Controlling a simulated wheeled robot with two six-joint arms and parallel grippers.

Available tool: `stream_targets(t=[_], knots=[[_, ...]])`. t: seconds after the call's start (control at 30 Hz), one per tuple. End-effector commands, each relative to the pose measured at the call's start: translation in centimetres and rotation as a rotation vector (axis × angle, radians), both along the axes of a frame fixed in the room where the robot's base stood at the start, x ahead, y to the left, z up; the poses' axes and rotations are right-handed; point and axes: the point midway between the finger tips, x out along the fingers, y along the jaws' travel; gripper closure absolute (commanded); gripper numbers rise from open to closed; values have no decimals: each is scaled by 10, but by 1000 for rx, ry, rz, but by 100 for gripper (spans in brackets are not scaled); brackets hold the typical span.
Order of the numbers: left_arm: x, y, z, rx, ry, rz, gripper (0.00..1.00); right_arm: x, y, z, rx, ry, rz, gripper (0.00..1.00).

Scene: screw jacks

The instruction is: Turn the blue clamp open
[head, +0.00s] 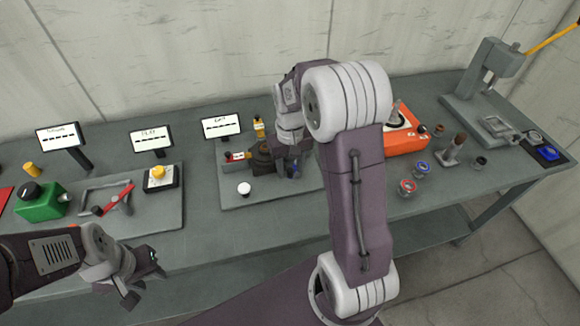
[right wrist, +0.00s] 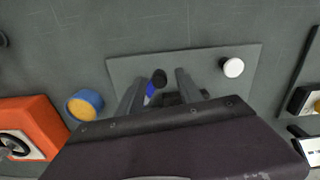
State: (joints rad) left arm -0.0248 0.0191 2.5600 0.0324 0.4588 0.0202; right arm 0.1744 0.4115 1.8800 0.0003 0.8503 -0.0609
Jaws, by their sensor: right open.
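The blue clamp shows only in part. In the right wrist view a small blue piece (right wrist: 150,89) with a black rounded end (right wrist: 158,77) lies between the fingers of my right gripper (right wrist: 162,82), nearer the left finger. The gripper is open, and I cannot tell whether a finger touches the piece. In the head view my right gripper (head: 277,160) is low over the middle board (head: 235,199), with a blue bit (head: 293,170) beside it; my arm hides much there. My left gripper (head: 147,279) is open and empty in front of the table's left part.
A white knob (head: 243,189) stands on the middle board. To the left are a green box (head: 40,203) and a red-handled clamp (head: 117,199). To the right are an orange box (head: 408,138), small red and blue jars, and a grey press (head: 490,70). Three small screens stand behind.

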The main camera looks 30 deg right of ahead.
Motion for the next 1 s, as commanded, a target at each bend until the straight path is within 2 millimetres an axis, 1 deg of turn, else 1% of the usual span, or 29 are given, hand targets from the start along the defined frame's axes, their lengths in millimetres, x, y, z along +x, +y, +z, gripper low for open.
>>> stream_targets(t=[0.2, 0.27, 0.3, 0.37, 0.5, 0.67, 0.97, 1.0], knots=[[0, 0, 0, 0, 0, 0, 64, 0, 0, -1, 0, -1, 1, 57], [0, 0, 0, 0, 0, 0, 64, 0, 0, 0, 0, -1, 1, 74], [0, 0, 0, 0, 0, 0, 64, 0, 0, 0, 0, 0, 1, 85], [0, 0, 0, 0, 0, 0, 64, 0, 0, 0, 0, -1, 1, 100], [0, 0, 2, 0, 0, 0, 64, 1, 0, 1, 0, -1, -8, 100], [0, 0, 11, 0, 0, 0, 64, 6, 4, 2, 0, 0, -115, 100], [0, 0, 10, 0, 0, 0, 64, 7, 4, 0, -1, -4, -139, 100], [0, 0, 10, 0, 0, 0, 64, 8, 4, 1, -1, -4, -139, 68]])
